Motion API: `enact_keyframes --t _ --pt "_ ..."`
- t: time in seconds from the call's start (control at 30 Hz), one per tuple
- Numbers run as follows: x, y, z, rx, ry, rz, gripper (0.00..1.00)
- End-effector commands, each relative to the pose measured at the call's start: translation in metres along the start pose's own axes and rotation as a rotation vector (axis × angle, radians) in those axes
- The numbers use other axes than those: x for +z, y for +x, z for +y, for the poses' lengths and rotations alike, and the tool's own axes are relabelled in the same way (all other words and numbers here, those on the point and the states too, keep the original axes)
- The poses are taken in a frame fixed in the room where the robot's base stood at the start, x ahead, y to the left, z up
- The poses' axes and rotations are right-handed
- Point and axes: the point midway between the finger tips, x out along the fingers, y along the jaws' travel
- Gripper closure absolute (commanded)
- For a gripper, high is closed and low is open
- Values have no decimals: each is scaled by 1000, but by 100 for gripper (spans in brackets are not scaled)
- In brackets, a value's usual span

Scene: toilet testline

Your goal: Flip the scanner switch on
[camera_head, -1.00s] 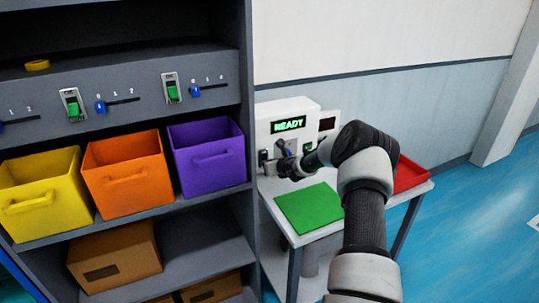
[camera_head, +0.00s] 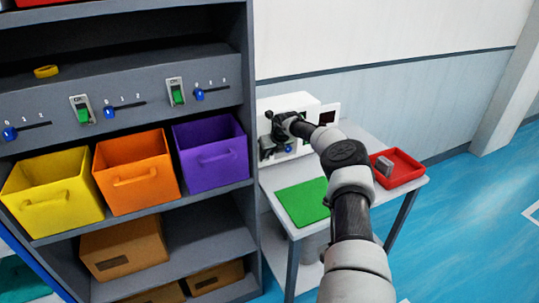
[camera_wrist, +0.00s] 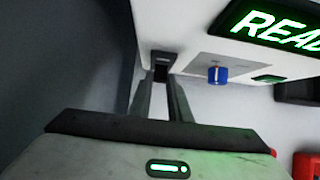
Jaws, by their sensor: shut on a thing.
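The scanner (camera_head: 290,102) is a white box at the back of the small table. In the wrist view its display (camera_wrist: 272,24) glows green with "READY", cut off at the edge. A dark switch (camera_wrist: 163,57) is on its face, left of a blue knob (camera_wrist: 217,74). My gripper (camera_wrist: 161,82) has its fingers close together at this switch and is shut on it; the fingers hide its lower part, so its position is unclear. In the head view my gripper (camera_head: 268,146) is at the scanner's left front, and my arm hides the display.
A green mat (camera_head: 303,203) lies at the front of the table (camera_head: 370,211). A red tray (camera_head: 405,172) holding a grey object (camera_head: 384,166) is at the right. A grey shelf (camera_head: 246,100) with coloured bins stands close at the left.

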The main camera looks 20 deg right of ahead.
Motion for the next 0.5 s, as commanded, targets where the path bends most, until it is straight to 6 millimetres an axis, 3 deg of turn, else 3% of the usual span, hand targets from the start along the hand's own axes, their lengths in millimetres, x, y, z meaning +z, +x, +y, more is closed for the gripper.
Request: enact_keyframes --t 0.4,0.43,0.5 --pt "-1 0 0 -1 0 11 100" --pt "-1 0 0 -1 0 11 81" --pt "-1 0 0 -1 -1 10 69"
